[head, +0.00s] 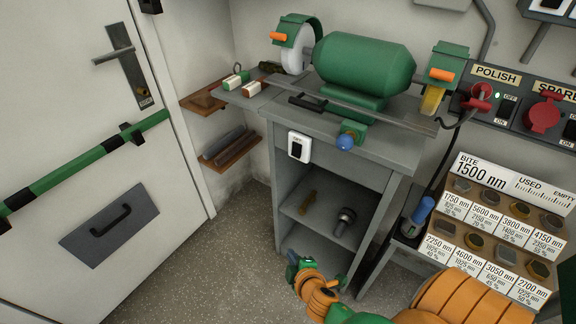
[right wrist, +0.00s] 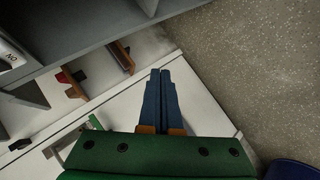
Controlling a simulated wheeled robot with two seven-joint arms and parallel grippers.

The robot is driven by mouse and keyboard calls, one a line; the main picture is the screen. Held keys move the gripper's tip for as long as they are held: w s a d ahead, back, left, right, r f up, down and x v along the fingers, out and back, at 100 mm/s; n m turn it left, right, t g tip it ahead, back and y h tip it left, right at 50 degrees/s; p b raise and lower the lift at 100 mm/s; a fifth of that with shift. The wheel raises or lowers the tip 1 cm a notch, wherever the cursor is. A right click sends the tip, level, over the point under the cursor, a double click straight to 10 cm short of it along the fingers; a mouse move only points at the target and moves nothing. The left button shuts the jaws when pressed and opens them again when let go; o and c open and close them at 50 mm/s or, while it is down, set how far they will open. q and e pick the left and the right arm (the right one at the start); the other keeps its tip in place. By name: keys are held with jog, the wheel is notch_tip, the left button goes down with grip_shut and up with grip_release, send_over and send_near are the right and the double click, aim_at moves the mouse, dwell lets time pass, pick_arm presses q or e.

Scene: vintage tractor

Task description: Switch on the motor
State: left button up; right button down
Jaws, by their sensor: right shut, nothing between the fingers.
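The motor (head: 365,62) is a green bench machine on a grey cabinet, with a pale wheel at its left end. A white switch box with a black rocker (head: 299,147) is on the cabinet's front, and its edge shows at the upper left of the right wrist view (right wrist: 9,55). Which way the rocker is pressed is too small to tell. My right gripper (head: 293,262) is below and in front of the switch box, apart from it. Its blue fingers (right wrist: 160,74) are shut and empty. My left gripper is out of view.
A wall panel marked POLISH (head: 497,74) holds a red plug (head: 478,97), a small green light and an OFF/ON switch. A rack of labelled bites (head: 480,235) stands at right. The door (head: 90,110) is at left. Floor before the cabinet is clear.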

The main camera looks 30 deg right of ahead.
pick_arm(q)
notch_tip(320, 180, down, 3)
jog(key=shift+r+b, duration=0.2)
jog(key=shift+b, duration=0.7)
pick_arm(e)
jog(key=w+d+r+n+t+h, duration=0.1)
jog(key=w+d+r+t+h, duration=0.1)
jog(key=r, duration=0.7)
jog(key=w+d+r+n+t+h, duration=0.1)
jog(key=w+r+t, duration=0.2)
jog(key=r, duration=0.6)
jog(key=shift+d+r+t+h, duration=0.3)
jog(key=shift+d+t+h, duration=0.1)
send_near(292, 154)
jog(key=w+a, duration=0.1)
jog(key=w, duration=0.3)
jog(key=d, duration=0.1)
jog(key=w+d, duration=0.1)
jog(key=d, duration=0.1)
jog(key=shift+w+f, duration=0.2)
jog(key=shift+f, duration=0.05)
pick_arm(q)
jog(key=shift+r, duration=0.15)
